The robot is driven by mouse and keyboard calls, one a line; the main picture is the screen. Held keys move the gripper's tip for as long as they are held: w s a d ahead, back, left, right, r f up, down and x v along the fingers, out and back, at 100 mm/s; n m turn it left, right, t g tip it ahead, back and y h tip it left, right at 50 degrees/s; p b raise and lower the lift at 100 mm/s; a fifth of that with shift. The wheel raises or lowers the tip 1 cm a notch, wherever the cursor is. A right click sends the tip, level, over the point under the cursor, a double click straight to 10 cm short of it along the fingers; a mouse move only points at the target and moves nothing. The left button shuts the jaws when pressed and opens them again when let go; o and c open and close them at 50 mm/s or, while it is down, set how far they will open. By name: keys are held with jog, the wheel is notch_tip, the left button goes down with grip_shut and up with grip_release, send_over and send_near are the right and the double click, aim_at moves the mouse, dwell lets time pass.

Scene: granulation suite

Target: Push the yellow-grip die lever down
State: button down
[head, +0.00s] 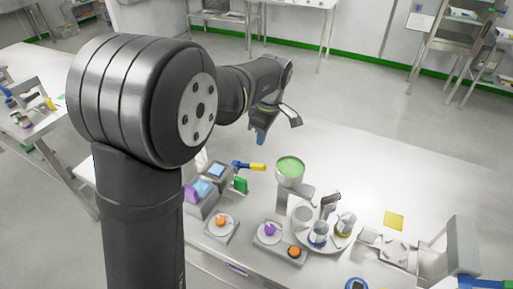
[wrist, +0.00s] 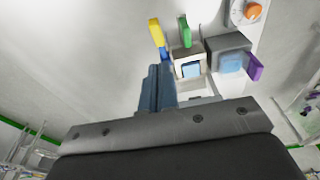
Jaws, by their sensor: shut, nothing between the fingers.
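The die lever with the yellow grip (head: 257,168) sticks out to the right from a small grey unit with a light-blue top (head: 216,171) in the head view. Its shaft is blue near the unit. In the wrist view the yellow grip (wrist: 156,32) is just beyond my fingertips, up and slightly left. My gripper (head: 261,138) is shut and empty, with blue-grey fingers pointing down. It appears above and behind the lever in the head view. The shut fingers also show in the wrist view (wrist: 158,85), partly covering the lever's blue shaft. I cannot tell whether they touch it.
A green lever (head: 240,185) sits close to the yellow one, and a purple lever (head: 191,193) is on the neighbouring unit. An orange knob (head: 221,221) stands nearer the front. A bowl of green material (head: 290,169) stands to the right. The table behind the bowl is clear.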

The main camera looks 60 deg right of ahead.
notch_tip(320, 180, up, 3)
jog(key=s, duration=0.1)
jog(key=m+g+h, duration=0.3)
jog(key=m, duration=1.5)
send_over(255, 165)
jog(key=w+a, duration=0.3)
jog(key=x, duration=0.8)
jog(key=s+x, duration=0.1)
jog(key=x, duration=0.3)
jog(key=shift+s, duration=0.1)
jog(key=shift+s+f, duration=0.2)
jog(key=shift+f, duration=0.25)
